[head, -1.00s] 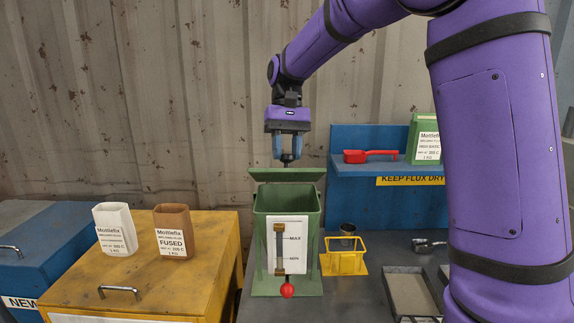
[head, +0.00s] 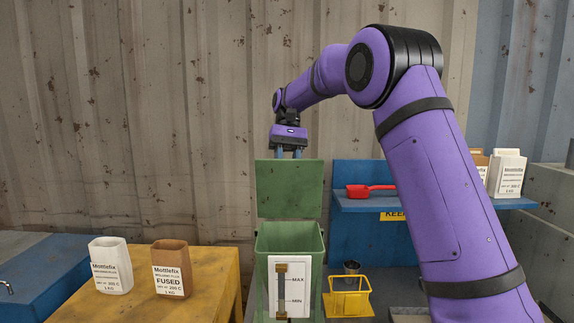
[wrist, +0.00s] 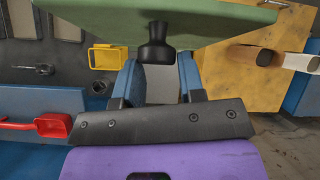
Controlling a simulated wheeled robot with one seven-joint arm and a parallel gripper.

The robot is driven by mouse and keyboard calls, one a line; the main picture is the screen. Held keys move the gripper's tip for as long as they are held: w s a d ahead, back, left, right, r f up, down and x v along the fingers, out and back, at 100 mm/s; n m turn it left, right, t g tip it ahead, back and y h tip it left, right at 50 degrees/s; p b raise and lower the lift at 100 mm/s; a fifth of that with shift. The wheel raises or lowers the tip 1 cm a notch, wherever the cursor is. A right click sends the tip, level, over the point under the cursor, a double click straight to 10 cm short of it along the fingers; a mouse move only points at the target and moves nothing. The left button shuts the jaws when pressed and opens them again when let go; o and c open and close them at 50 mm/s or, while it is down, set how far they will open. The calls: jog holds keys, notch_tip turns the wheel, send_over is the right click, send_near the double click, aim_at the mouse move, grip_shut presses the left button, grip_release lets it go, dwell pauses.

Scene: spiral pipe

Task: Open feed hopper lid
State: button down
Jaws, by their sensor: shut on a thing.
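The green feed hopper (head: 266,240) stands on the bench with its top open. Its green lid (head: 290,188) stands about upright at the back of the opening, and it fills the top of the wrist view (wrist: 100,22). A black knob (wrist: 155,42) sticks out from the lid in the wrist view; the lid hides it in the head view. My gripper (head: 289,154) is at the lid's upper edge, with its lower fingertips hidden behind it. In the wrist view its blue fingers (wrist: 160,82) are on either side of the knob, shut on it.
A yellow holder (head: 349,300) with a dark cup (head: 351,267) stands right of the hopper. A red scoop (head: 366,190) lies on the blue shelf (head: 420,204). White (head: 110,266) and brown (head: 170,270) flux packs stand on the yellow cabinet (head: 212,268). The corrugated wall is behind.

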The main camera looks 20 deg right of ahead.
jog(key=shift+w+d+f+g, duration=0.55)
jog(key=shift+w+d+g, duration=0.1)
jog(key=shift+w+g, duration=0.05)
jog(key=c, duration=1.1)
grip_release()
jog(key=o, duration=0.3)
jog(key=shift+d, duration=0.2)
jog(key=shift+a+r+y, duration=0.1)
jog(key=shift+a+y, duration=0.05)
jog(key=shift+y, duration=0.15)
jog(key=shift+a, duration=0.1)
